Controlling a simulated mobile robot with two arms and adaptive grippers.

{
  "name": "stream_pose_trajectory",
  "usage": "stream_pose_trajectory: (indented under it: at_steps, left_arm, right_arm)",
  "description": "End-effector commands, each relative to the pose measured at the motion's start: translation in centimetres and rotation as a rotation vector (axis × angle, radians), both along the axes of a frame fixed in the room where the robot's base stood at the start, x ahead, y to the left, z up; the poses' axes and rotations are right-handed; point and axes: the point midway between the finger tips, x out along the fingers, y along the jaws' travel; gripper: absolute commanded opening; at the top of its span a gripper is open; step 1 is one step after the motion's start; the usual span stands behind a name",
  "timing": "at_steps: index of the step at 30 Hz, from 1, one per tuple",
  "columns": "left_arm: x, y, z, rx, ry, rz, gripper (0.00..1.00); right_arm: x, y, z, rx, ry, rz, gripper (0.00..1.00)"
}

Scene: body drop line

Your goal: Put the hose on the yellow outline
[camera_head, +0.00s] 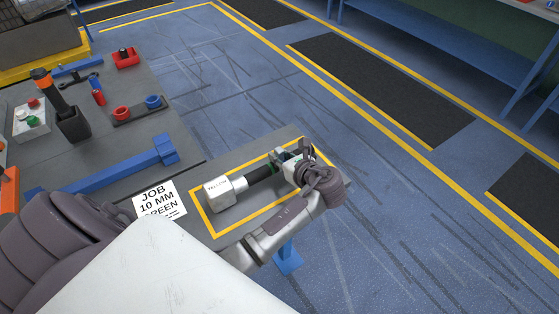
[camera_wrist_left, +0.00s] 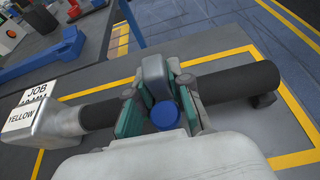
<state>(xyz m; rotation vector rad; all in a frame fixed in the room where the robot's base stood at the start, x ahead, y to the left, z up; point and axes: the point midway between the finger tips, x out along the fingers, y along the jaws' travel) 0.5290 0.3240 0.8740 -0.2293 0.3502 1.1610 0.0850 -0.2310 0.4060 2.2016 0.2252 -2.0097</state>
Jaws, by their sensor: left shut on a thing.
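The black hose (camera_head: 260,173) has a pale block (camera_head: 218,192) at its left end, and the block reads YELLOW in the left wrist view (camera_wrist_left: 33,121). My left gripper (camera_head: 290,163) is shut on the middle of the hose, at a grey fitting (camera_wrist_left: 155,76) with a blue round part (camera_wrist_left: 165,115). The hose (camera_wrist_left: 238,82) lies across the inside of the yellow outline (camera_head: 201,214), roughly lengthwise. Whether its underside touches the table is hidden. My left arm and gripper cover the right part of the outline. My right gripper is out of view.
A card (camera_head: 160,201) reading JOB 10 MM GREEN lies left of the outline. A blue clamp bar (camera_head: 110,172), red and blue rings in a dark tray (camera_head: 138,111) and a dark holder (camera_head: 73,127) stand farther left. Floor beyond the table is open.

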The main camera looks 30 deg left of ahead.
Motion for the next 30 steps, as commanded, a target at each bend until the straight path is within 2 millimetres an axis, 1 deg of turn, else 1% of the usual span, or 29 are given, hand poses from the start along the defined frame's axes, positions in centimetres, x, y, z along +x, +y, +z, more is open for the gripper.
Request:
stream_pose_trajectory:
  at_steps: [3,7,8,9,12,20,23,26,30]
  left_arm:
    - [0.0,0.0,0.2,0.002,-0.001,0.000,0.00]
    - [0.0,0.0,0.0,0.003,0.001,0.000,0.00]
    - [0.0,0.0,-0.2,0.001,0.002,0.000,0.23]
    - [0.0,0.0,-0.2,0.001,0.002,0.000,0.29]
    - [0.0,0.0,-0.2,0.000,0.002,0.001,0.44]
    - [0.0,0.0,-0.1,0.001,0.001,0.001,0.44]
    - [0.0,-0.2,0.2,-0.001,-0.001,-0.001,0.44]
    - [-0.5,-1.2,0.6,-0.001,0.001,-0.001,0.44]
    - [-1.4,-3.7,1.7,-0.003,-0.001,-0.002,0.44]
  right_arm:
    - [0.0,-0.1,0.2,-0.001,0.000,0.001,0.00]
    - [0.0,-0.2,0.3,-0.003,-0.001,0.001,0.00]
    - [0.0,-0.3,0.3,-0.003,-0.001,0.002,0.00]
    - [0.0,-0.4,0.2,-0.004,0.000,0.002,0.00]
    - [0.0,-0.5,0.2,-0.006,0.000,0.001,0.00]
    - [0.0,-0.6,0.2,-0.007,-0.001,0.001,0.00]
    - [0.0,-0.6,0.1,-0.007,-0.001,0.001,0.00]
    - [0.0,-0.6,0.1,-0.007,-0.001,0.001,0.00]
    - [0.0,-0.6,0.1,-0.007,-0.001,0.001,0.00]
